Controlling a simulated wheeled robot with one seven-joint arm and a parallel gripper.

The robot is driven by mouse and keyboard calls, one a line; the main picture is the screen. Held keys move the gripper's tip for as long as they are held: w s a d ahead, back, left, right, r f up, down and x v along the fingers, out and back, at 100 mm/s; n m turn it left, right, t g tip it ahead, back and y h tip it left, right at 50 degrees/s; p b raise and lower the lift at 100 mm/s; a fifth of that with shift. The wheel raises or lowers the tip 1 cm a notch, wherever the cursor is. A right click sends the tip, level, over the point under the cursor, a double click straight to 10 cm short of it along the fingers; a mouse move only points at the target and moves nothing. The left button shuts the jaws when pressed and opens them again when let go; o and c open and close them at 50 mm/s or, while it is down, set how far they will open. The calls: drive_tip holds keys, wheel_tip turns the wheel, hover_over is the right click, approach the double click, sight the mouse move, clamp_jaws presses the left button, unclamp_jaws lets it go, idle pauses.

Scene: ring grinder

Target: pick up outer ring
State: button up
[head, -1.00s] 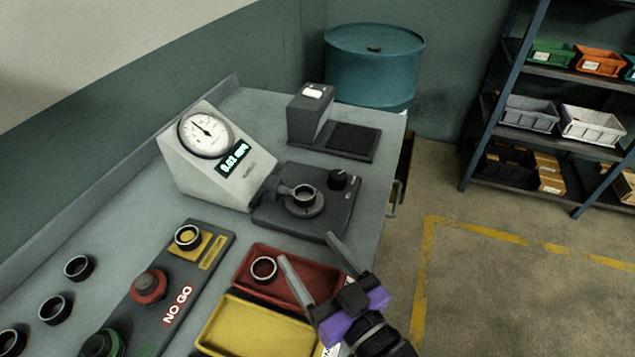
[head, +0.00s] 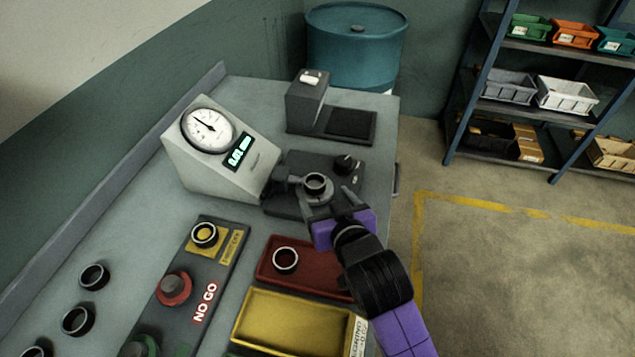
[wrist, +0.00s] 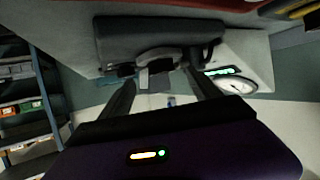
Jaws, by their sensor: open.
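Several dark rings with bright rims are in the head view; which one the task means by outer ring, I cannot tell. One ring (head: 316,184) sits on the round seat of the dark gauge stage. My gripper (head: 328,197) is open just in front of that ring, with its fingers pointing toward it; contact is not clear. In the wrist view my open gripper (wrist: 160,80) has the stage (wrist: 115,38) beyond its fingertips. Another ring (head: 285,260) lies in the red tray (head: 318,277). One more ring (head: 204,234) sits on the yellow pad of the NO GO block.
The dial gauge (head: 208,130) with its lit display stands left of the stage. A grey stand (head: 307,102) is behind it. The yellow tray (head: 290,325) is in front of the red one. Loose rings (head: 94,276) lie at left. A drum (head: 357,50) stands behind the bench.

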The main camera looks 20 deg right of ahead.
sight(312, 177)
drive_tip(key=x, duration=0.3)
drive_tip(key=r+p+x, duration=0.1)
drive_tip(key=x, duration=0.1)
drive_tip(key=shift+w+f, duration=0.1)
drive_tip(key=shift+w, duration=0.2)
drive_tip(key=shift+w+f, duration=0.25)
drive_tip(key=shift+w, duration=0.25)
clamp_jaws()
